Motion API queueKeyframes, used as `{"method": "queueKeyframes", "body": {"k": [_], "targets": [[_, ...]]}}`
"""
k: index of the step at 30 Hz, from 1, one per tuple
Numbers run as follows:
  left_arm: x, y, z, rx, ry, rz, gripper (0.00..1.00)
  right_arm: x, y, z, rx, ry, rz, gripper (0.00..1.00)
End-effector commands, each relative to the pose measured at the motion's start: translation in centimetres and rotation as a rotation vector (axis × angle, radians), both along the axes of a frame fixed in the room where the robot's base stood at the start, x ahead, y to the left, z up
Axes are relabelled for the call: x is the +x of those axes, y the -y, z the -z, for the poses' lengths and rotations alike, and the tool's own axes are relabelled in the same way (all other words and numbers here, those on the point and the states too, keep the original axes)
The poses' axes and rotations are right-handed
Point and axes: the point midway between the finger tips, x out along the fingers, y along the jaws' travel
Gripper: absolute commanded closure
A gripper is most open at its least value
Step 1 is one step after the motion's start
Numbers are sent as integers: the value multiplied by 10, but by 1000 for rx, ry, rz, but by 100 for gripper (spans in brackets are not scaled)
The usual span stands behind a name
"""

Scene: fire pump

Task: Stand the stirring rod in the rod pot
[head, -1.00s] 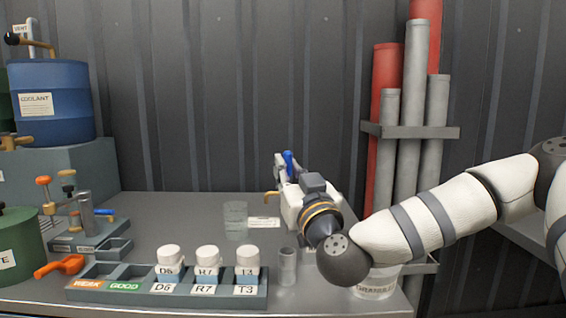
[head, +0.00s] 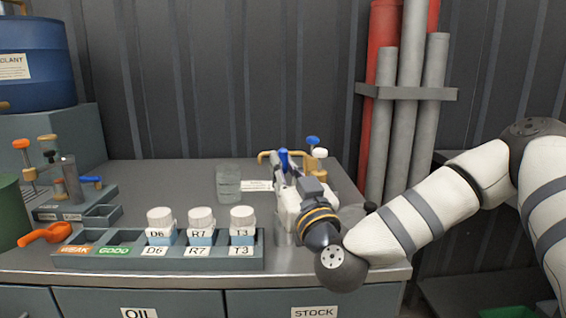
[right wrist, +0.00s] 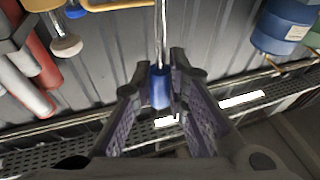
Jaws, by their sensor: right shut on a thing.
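My right gripper (head: 284,172) is shut on the blue handle of the stirring rod (head: 283,158), above the right part of the bench. In the right wrist view the blue handle (right wrist: 160,90) sits between the two fingers, and a thin pale shaft (right wrist: 160,30) runs up out of the picture. The lower part of the rod is hidden in the head view. A small grey cylinder, seemingly the rod pot (head: 283,238), stands near the bench's front edge, mostly hidden behind my gripper and wrist. My left gripper is not in view.
A grey rack (head: 160,262) with several white-capped bottles stands left of my gripper. A clear beaker (head: 228,184) stands behind it. A brass pipe with coloured knobs (head: 313,141) is behind my gripper. Pipes (head: 408,130) stand at the right wall.

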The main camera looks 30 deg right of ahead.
Motion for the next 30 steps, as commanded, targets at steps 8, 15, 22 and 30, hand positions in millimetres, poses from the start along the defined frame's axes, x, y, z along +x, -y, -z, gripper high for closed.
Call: {"method": "queueKeyframes", "body": {"k": [8, 15, 22, 30], "targets": [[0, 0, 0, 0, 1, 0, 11, 0, 0, -1, 0, 1, 0, 70], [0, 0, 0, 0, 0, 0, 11, 0, 0, -1, 0, 1, 0, 62], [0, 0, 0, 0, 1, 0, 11, -22, -6, 7, 1, -3, -3, 62], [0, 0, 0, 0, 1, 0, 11, -66, -18, 19, -2, 1, -3, 62]]}}
